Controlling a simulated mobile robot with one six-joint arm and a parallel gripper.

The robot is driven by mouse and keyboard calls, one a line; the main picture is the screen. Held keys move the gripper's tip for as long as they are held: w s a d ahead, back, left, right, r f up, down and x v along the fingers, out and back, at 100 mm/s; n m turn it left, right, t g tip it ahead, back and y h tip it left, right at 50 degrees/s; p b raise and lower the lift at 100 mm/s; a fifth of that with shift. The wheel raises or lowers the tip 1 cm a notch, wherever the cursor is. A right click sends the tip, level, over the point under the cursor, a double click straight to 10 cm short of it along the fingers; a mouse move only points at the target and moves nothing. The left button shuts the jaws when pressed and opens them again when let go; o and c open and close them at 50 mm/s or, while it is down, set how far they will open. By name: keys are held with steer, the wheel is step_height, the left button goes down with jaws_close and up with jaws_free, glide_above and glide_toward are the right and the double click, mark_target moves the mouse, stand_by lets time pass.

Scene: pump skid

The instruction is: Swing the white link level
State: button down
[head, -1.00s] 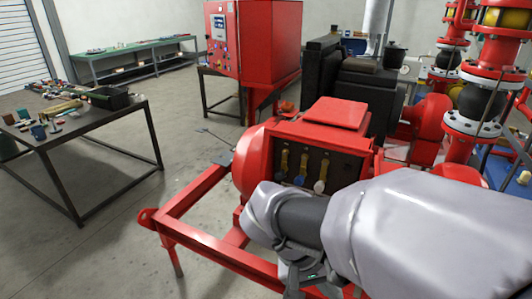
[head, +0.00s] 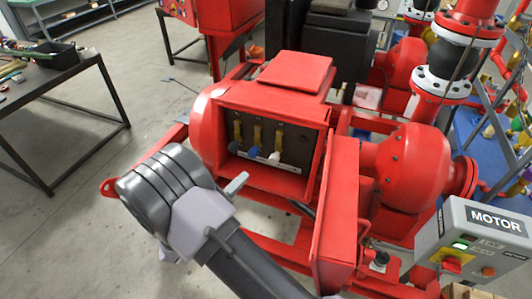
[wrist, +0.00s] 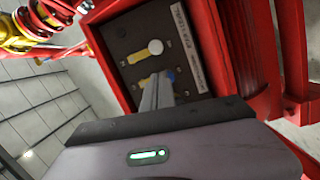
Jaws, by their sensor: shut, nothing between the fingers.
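The white link is a short brass bar with a white knob (head: 274,157) in the open red box (head: 290,182). In the head view it hangs down, the rightmost of three links. The blue-knobbed link (head: 253,151) hangs to its left, and a dark-knobbed one further left. In the wrist view the white knob (wrist: 155,47) lies beyond my fingertips, and the blue knob (wrist: 170,75) is partly hidden by them. My gripper (head: 238,182) is shut and empty in front of the box's lower left. Its fingers also show in the wrist view (wrist: 158,90). I cannot tell whether they touch anything.
The box's red door (head: 337,220) stands open on the right. A grey motor control box (head: 478,245) stands at the lower right. Red frame rails lie below the box. A dark table (head: 55,90) stands at the left, with bare floor (head: 110,180) between.

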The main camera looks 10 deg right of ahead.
glide_toward(276, 149)
steer(key=w, duration=0.1)
steer(key=w+d+f, duration=0.1)
steer(key=w, duration=0.2)
steer(key=shift+d+f+b, duration=0.3)
steer(key=shift+b, duration=0.05)
steer(key=shift+a+f, duration=0.1)
steer(key=shift+s+b, duration=0.1)
steer(key=shift+b, duration=0.25)
